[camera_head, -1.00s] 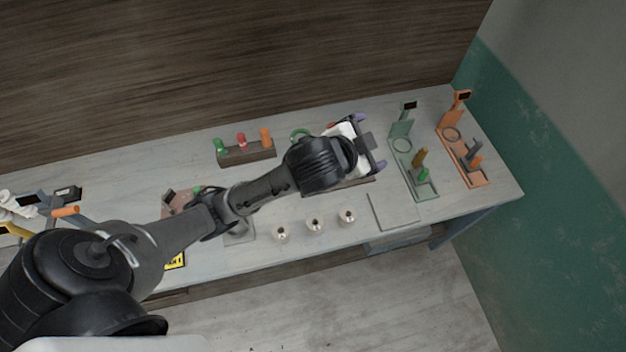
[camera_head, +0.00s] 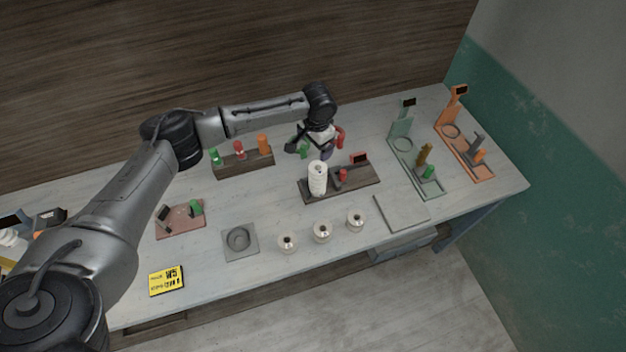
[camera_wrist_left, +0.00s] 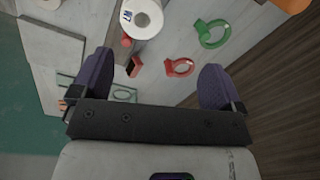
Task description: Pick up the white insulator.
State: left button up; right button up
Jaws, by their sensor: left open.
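The white insulator (camera_head: 317,182) is a ribbed white cylinder standing upright on a dark wooden stand (camera_head: 362,187) in the head view. In the left wrist view the insulator (camera_wrist_left: 133,22) shows at the top edge, its round end with a dark hole facing the camera. My left gripper (camera_head: 309,151) is behind the insulator in the head view, toward the wall, apart from it. My right gripper is not in view.
A small red part (camera_head: 343,175) stands beside the insulator on the stand. Several white pieces (camera_head: 322,232) stand in front. Green (camera_head: 400,125) and orange (camera_head: 453,112) stands are at the right.

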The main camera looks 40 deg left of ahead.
aim_at(318, 168)
pick_arm(q)
jog(key=shift+d+f+n+h, duration=0.45)
jog(key=shift+d+n, duration=0.25)
jog(key=shift+n, duration=0.2)
notch_tip(318, 168, down, 8)
jog(key=shift+s+r, duration=0.1)
jog(key=shift+r, duration=0.05)
notch_tip(318, 168, down, 4)
jog(key=shift+d+r, duration=0.1)
jog(key=shift+f, duration=0.7)
jog(key=shift+c, duration=0.4)
